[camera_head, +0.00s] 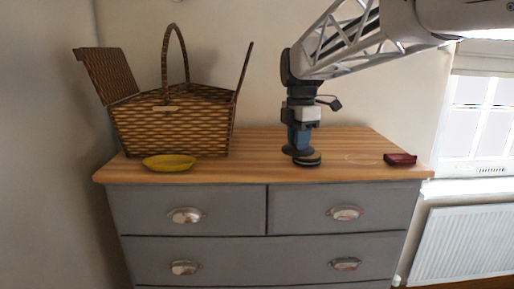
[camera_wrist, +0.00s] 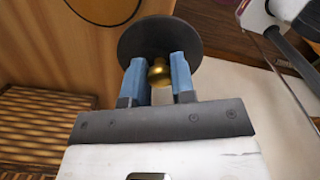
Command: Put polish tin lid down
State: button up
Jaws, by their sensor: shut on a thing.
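The polish tin lid is a dark round disc (camera_head: 308,160) with a brass knob (camera_wrist: 159,73). My gripper (camera_head: 301,150) points down over the dresser top, near its front edge. Its two blue fingers are shut on the knob, one on each side, as the wrist view shows (camera_wrist: 158,68). The lid (camera_wrist: 138,42) lies flat beyond the fingertips. In the head view it is at or just above the wood; I cannot tell if it touches. No tin body is clearly visible.
A thin ring outline (camera_head: 363,158) marks the wood right of the lid. A dark red box (camera_head: 400,159) lies beyond it. A yellow dish (camera_head: 169,163) and an open wicker basket (camera_head: 172,125) stand left. The wooden dresser top (camera_head: 255,165) is bare between dish and lid.

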jog(key=shift+w+a+f, duration=0.2)
jog(key=shift+w+a, duration=0.2)
jog(key=shift+w, duration=0.25)
jog(key=shift+w+a+f, duration=0.15)
jog(key=shift+w+a, duration=0.25)
jog(key=shift+w, duration=0.3)
jog(key=shift+w+a+f, duration=0.2)
jog(key=shift+w+a, duration=0.2)
jog(key=shift+w, duration=0.25)
jog(key=shift+w, duration=0.1)
send_over(274, 147)
jog(key=shift+w+f, duration=0.15)
jog(key=shift+f, duration=0.6)
jog(key=shift+f, duration=1.75)
jog(key=shift+f, duration=0.15)
jog(key=o, duration=0.9)
